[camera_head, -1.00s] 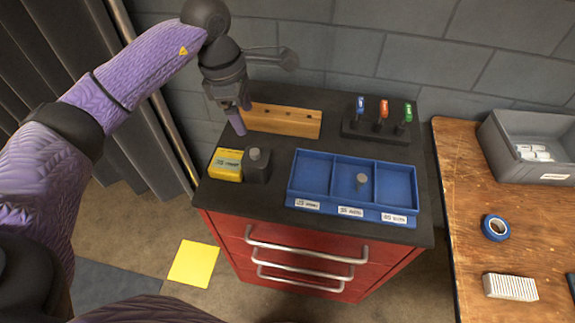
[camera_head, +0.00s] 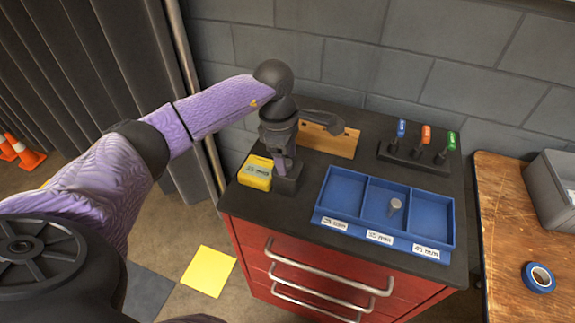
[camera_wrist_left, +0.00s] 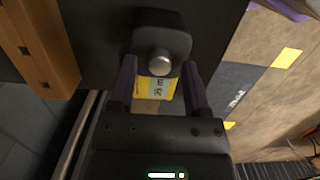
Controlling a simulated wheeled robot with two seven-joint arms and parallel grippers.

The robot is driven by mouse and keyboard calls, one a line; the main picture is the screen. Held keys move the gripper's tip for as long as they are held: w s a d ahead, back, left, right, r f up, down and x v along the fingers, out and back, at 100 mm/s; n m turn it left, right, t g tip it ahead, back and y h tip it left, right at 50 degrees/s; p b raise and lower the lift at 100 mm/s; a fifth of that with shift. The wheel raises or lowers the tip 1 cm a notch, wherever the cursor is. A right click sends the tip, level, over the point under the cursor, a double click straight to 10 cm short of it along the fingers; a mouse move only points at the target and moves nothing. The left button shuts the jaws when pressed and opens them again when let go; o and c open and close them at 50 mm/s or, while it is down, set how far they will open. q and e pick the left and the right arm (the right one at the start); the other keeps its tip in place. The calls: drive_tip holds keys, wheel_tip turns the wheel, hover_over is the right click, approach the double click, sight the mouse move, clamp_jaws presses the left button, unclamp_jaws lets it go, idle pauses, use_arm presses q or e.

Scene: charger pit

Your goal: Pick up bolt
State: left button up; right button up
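A grey bolt (camera_wrist_left: 159,62) stands with its round head up in a small black block (camera_head: 290,184), as the left wrist view shows. In the head view this bolt is hidden by my left gripper (camera_head: 284,166), which is directly over the block. In the left wrist view my left gripper (camera_wrist_left: 159,72) is open, with one finger on each side of the bolt and no visible contact. My right gripper is not in view.
A yellow labelled box (camera_head: 256,172) sits left of the block. Behind are a wooden strip with holes (camera_head: 335,142) and a black rack (camera_head: 405,155) with blue, red and green-topped tools. All stand on the red drawer cabinet (camera_head: 255,248). A workbench (camera_head: 500,205) is at right.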

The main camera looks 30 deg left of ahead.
sight(287, 162)
use_arm(q)
clamp_jaws()
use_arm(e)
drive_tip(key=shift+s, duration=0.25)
use_arm(q)
wheel_tip(287, 162, up, 10)
drive_tip(key=p, duration=0.2)
drive_tip(key=shift+p, duration=0.35)
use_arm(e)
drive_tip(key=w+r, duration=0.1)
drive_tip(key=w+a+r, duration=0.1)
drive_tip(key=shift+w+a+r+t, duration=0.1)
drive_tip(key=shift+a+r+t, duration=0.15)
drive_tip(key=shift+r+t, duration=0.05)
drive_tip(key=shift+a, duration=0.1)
